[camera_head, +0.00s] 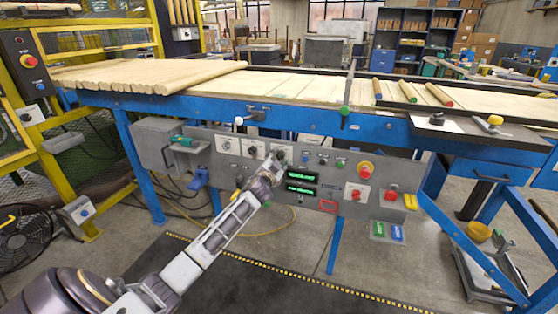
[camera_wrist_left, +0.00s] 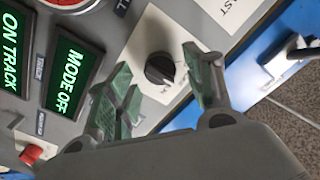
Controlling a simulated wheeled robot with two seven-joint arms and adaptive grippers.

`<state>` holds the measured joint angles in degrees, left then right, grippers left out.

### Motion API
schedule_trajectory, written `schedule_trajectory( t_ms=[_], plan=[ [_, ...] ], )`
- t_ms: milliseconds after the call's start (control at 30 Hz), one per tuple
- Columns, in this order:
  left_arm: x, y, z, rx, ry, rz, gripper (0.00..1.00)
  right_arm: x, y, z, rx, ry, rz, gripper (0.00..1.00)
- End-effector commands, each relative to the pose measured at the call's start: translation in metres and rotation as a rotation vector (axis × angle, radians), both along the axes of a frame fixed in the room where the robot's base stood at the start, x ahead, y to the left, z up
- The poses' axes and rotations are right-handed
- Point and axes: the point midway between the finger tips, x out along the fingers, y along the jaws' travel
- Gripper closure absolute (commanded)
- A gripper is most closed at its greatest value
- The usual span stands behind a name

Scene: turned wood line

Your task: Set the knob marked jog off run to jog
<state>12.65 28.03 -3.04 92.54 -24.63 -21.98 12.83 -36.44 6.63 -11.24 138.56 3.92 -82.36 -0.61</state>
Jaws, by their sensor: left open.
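The black knob (camera_wrist_left: 160,68) sits on a white plate in the left wrist view. Its lettering is only partly visible, and its pointer setting is hard to read. A green display (camera_wrist_left: 68,80) beside it reads MODE OFF. My left gripper (camera_wrist_left: 163,72) is open, its green-padded fingers on either side of the knob in the picture, with no clear contact. My right gripper is not in view.
Two other knob plates (camera_head: 240,148) lie left of the gripper. The blue conveyor frame (camera_head: 300,122) runs above the panel, carrying wood. Floor below is mostly open.

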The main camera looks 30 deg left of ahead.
Motion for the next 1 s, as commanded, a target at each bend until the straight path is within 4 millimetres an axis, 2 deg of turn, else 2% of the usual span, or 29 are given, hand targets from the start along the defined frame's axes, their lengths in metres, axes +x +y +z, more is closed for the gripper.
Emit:
schedule_trajectory(
  t_ms=[367,733,1000],
  plan=[
    [0.0018,0.0006,0.0005,0.0,0.0,0.0,0.47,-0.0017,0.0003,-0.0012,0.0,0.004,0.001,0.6],
    [0.0016,0.0004,0.0003,0.001,-0.001,-0.001,0.93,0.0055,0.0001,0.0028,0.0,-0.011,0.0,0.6],
    [0.0017,0.0002,0.0003,-0.015,-0.003,-0.001,0.93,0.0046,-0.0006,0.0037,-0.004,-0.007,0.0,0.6]
  ],
)
